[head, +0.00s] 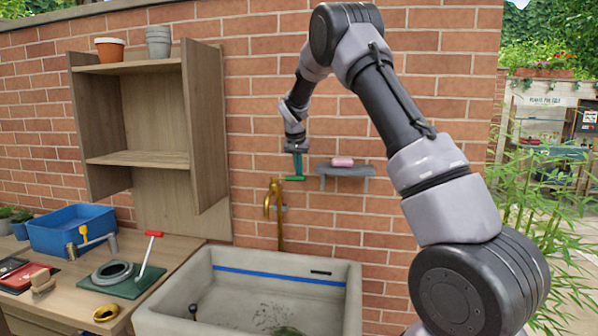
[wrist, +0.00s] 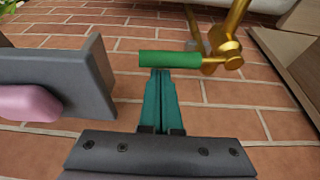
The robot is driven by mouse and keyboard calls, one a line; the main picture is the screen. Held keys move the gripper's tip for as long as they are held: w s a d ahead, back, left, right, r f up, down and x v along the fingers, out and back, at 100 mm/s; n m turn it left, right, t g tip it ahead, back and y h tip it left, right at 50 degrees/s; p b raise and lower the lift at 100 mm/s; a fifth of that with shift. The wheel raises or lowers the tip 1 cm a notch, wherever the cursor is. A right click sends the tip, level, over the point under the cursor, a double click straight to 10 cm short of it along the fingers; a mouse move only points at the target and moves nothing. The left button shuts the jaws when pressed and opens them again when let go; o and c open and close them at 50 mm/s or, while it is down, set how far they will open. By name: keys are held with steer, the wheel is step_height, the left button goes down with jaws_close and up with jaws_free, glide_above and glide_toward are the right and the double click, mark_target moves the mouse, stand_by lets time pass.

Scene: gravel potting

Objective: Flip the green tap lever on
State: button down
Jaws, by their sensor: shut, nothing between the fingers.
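The green tap lever (head: 294,178) sticks out to the right from the top of the brass tap (head: 274,197) above the sink. In the wrist view the lever (wrist: 184,59) is a green cylinder lying level, joined to the brass tap (wrist: 226,44) at its right end. My gripper (wrist: 161,74) is shut and empty, with teal fingers. Its tips are right at the lever's middle; I cannot tell whether they touch it. In the head view my gripper (head: 297,172) points down from above, just over the lever.
A small grey wall shelf (head: 346,171) with a pink bar (head: 342,161) is close to the right of my gripper. The stone sink (head: 340,300) stands below. A wooden shelf unit (head: 206,130) is at left, over a bench with a blue crate (head: 70,236).

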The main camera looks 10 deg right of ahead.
steer(key=shift+s+a+m, duration=0.15)
steer(key=shift+s+m, duration=0.25)
steer(key=shift+m, duration=0.1)
steer(key=shift+s+a+m+h, duration=0.25)
steer(key=shift+s+m+h, duration=0.2)
steer(key=shift+m, duration=0.25)
steer(key=s+a+m+g+h, duration=0.1)
steer(key=s+a+m+g, duration=0.3)
steer(key=a+m, duration=0.6)
steer(key=s+m, duration=0.1)
steer(key=m, duration=0.3)
steer(key=shift+g, duration=0.4)
steer(key=shift+a, duration=0.15)
